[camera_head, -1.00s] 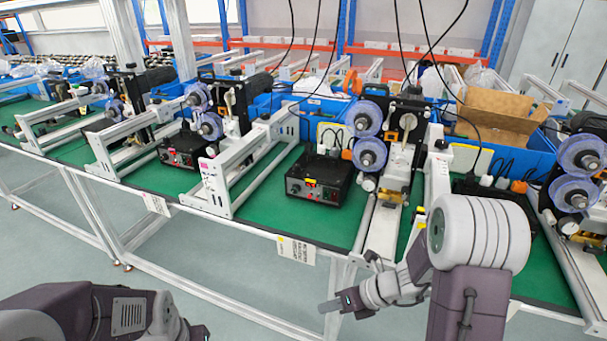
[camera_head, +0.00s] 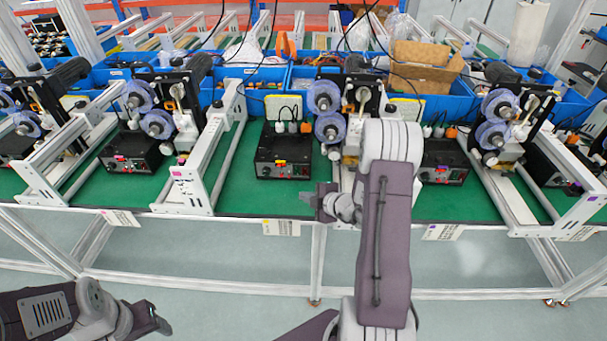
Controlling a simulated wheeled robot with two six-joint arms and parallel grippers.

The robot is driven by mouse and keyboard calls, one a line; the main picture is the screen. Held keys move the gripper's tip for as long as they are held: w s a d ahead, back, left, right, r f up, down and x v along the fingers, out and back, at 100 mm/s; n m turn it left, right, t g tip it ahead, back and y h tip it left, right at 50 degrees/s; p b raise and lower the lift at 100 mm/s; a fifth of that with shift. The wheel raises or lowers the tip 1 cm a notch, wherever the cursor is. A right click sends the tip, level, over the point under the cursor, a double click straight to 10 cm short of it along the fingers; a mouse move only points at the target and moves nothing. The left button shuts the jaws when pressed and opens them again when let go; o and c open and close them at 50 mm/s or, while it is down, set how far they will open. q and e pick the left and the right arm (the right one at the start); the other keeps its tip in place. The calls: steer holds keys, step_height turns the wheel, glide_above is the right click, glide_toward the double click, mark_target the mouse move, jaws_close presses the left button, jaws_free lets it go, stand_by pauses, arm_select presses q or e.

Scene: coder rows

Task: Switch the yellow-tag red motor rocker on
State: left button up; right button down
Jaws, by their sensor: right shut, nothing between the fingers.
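A black control box (camera_head: 284,150) stands on the green table in the middle of the view. A yellow tag (camera_head: 281,162) sits on its front upper edge. My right gripper (camera_head: 309,196) is shut and empty. It appears just below and right of that box, pointing left near the table's front edge, apart from the rocker. My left gripper (camera_head: 160,323) is low at the left, away from the table; its fingers are unclear.
A white frame (camera_head: 190,188) stands left of the middle box. Spool machinery (camera_head: 328,128) stands to its right. Green table (camera_head: 250,203) is bare before the box.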

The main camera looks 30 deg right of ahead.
steer(key=w+d, duration=0.1)
steer(key=w, duration=0.1)
steer(key=w+d+f, duration=0.1)
steer(key=w, duration=0.1)
steer(key=w+d, duration=0.2)
steer(key=w, duration=0.1)
steer(key=shift+d+f+p, duration=0.1)
steer(key=shift+f+p, duration=0.05)
steer(key=shift+p, duration=0.2)
stand_by(1.7)
steer(key=shift+w+d, duration=0.25)
steer(key=shift+w, duration=0.1)
steer(key=shift+w+d+f, duration=0.1)
steer(key=shift+w+d, duration=0.05)
steer(key=shift+w, duration=0.15)
stand_by(0.7)
steer(key=shift+s+p, duration=0.1)
steer(key=shift+p, duration=0.2)
steer(key=shift+s+a, duration=0.4)
steer(key=shift+s, duration=0.2)
steer(key=shift+s+a+r, duration=0.2)
steer(key=shift+s+a, duration=0.25)
steer(key=shift+s, duration=0.25)
steer(key=shift+s+a+r, duration=0.15)
steer(key=shift+s+a, duration=0.25)
steer(key=shift+s, duration=0.3)
steer(key=shift+s+a+r, duration=0.2)
steer(key=shift+s+a, duration=0.25)
steer(key=shift+s, duration=0.25)
